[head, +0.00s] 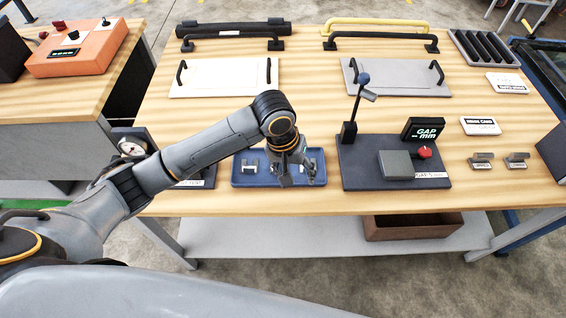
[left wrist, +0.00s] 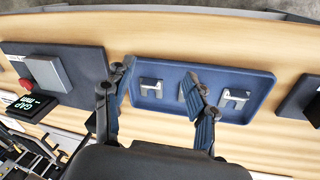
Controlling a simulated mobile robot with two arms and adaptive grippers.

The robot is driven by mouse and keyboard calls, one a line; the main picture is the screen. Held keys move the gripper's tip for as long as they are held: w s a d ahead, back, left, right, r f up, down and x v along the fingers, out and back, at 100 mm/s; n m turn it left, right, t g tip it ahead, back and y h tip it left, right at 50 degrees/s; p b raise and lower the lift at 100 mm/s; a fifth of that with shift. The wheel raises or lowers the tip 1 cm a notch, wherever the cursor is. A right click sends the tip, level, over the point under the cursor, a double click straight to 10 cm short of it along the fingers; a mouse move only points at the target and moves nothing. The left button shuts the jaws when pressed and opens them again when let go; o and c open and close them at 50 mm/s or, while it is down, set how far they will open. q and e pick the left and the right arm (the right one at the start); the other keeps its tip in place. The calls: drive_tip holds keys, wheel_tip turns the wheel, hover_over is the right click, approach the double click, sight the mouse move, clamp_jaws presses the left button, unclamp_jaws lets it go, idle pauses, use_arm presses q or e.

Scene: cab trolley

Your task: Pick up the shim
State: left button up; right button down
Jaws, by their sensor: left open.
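A blue tray (head: 237,181) lies on the wooden workbench, and it also fills the middle of the left wrist view (left wrist: 262,83). Small silver slotted metal pieces that look like shims lie in it: one on the left in the wrist view (left wrist: 151,87), one on the right (left wrist: 236,98). A third piece between them is partly hidden by a finger. My left gripper (head: 296,174) points down over the tray, its fingers apart and holding nothing; it also shows in the left wrist view (left wrist: 158,70). My right gripper is out of view.
A dark gauge board (head: 365,178) with a grey block, red knob, lever and GAP display stands right of the tray. A dial gauge (head: 133,146) is to the left. Two metal clips (head: 481,161) lie farther right. Flat plates with handles (head: 224,77) lie behind.

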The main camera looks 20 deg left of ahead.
use_arm(q)
drive_tip(key=w+a+r+n+g+y, duration=0.1)
drive_tip(key=w+a+r+n+y, duration=0.15)
drive_tip(key=w+a+r, duration=0.3)
drive_tip(key=shift+n, duration=0.45)
drive_tip(key=f, duration=0.5)
drive_tip(key=f+p, duration=0.1)
drive_tip(key=f, duration=0.1)
drive_tip(key=shift+a+f, duration=0.25)
drive_tip(key=shift+a, duration=0.05)
drive_tip(key=f+p, duration=0.1)
drive_tip(key=f, duration=0.3)
drive_tip(key=shift+w+f, duration=0.1)
drive_tip(key=shift+w, duration=0.1)
drive_tip(key=shift+f, duration=0.5)
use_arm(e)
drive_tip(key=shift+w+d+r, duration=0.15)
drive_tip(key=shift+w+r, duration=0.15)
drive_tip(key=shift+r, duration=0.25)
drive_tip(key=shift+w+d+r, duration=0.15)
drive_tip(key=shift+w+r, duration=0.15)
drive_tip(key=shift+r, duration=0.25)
use_arm(q)
clamp_jaws()
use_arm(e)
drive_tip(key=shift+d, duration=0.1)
